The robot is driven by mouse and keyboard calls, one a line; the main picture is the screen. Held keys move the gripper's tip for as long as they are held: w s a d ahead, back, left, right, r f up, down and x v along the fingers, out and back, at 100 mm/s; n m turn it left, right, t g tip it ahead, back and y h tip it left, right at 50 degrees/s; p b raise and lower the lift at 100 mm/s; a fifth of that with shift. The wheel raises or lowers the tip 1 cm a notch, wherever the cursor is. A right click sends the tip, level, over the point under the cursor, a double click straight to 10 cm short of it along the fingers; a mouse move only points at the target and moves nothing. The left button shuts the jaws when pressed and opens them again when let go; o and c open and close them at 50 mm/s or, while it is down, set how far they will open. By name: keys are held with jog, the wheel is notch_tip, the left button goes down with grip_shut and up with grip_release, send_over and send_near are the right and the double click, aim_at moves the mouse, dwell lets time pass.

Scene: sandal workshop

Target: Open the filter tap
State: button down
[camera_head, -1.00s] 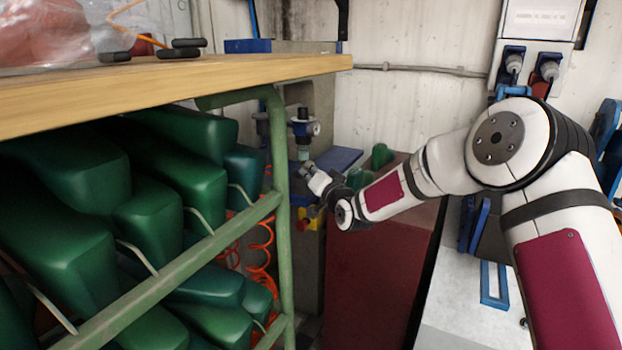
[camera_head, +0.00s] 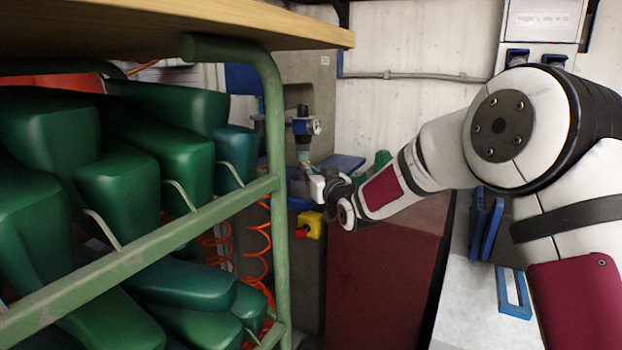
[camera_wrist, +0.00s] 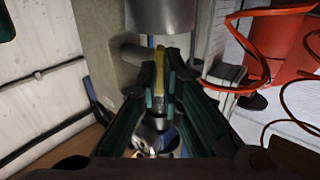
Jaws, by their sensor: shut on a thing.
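The filter unit (camera_head: 306,126), with a blue body and a round gauge, is mounted at the grey machine column beyond the green rack. Its lower part ends just above my gripper (camera_head: 307,168). In the wrist view a grey metal cylinder (camera_wrist: 162,14) hangs at the top, probably the filter bowl. Below it, a narrow yellowish piece (camera_wrist: 160,66), apparently the tap's handle, sits between the dark green fingertips of my gripper (camera_wrist: 161,78). The fingers are shut on it. The fingers and the cylinder hide the tap's joint.
A green rack (camera_head: 278,200) with several green lasts stands close on the left under a wooden tabletop (camera_head: 180,28). A yellow box with a red button (camera_head: 311,226) is just below my gripper. Orange coiled hoses (camera_head: 256,240) hang behind the rack.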

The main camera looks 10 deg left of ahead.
jog(key=shift+f, duration=0.15)
dwell(0.3)
jog(key=c, duration=1.7)
grip_release()
jog(key=v, duration=1.2)
jog(key=shift+s, duration=0.1)
